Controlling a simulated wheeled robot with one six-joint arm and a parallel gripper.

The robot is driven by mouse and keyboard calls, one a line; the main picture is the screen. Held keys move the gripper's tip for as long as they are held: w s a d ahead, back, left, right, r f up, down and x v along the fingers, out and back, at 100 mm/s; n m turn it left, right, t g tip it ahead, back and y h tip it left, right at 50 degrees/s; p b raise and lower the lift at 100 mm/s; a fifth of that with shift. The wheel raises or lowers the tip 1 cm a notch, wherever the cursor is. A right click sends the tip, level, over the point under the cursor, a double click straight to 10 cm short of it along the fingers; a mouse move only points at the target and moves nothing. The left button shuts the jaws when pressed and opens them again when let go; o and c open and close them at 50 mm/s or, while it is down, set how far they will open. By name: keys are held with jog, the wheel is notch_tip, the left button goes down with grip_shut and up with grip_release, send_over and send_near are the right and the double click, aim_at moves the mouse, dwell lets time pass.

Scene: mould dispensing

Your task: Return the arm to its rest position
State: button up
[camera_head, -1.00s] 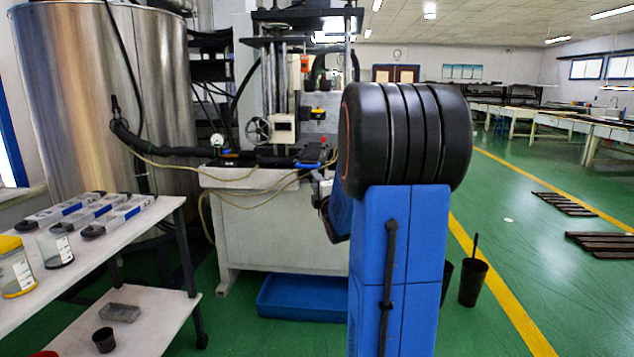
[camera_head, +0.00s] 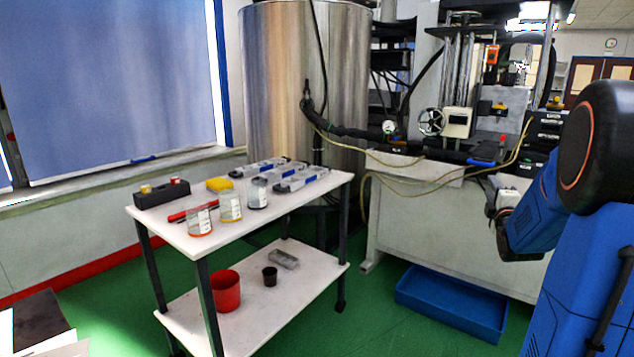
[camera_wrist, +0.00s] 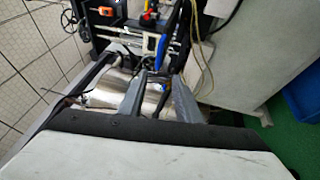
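My blue and black arm stands at the right edge of the head view, bent at its black joint. A blue link reaches down and left from that joint, in front of the machine (camera_head: 440,215). My gripper's fingers cannot be made out clearly in the head view. In the wrist view my gripper (camera_wrist: 160,78) shows two grey fingers set apart, with a clear gap and nothing held between them. Shiny metal and machine parts show beyond the fingers.
A white two-tier table (camera_head: 290,215) holds jars, grey moulds and a black holder (camera_head: 161,193). A red cup (camera_head: 226,291) and a dark cup (camera_head: 269,276) are on its lower shelf. A blue tray (camera_head: 452,305) lies under the machine. Green floor lies between.

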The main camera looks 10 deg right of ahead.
jog(key=s+a+f+m+g+y, duration=0.25)
jog(key=s+a+m, duration=0.2)
jog(key=a, duration=0.75)
jog(key=s+a+f+m+g+y, duration=0.25)
jog(key=s+a+g, duration=0.2)
jog(key=a, duration=0.65)
jog(key=s+a+f+m+g+y, duration=0.1)
jog(key=s+a+f+m+g, duration=0.1)
jog(key=s+a, duration=0.3)
jog(key=s+a+f+m+g+y, duration=0.1)
jog(key=s+a+f, duration=0.3)
jog(key=s, duration=0.8)
jog(key=s+a+f+m+g+y, duration=0.1)
jog(key=s+a+f+m+g, duration=0.2)
jog(key=s+a, duration=0.5)
jog(key=shift+s+f+m, duration=0.25)
jog(key=shift+s+m, duration=0.05)
jog(key=shift+s, duration=0.55)
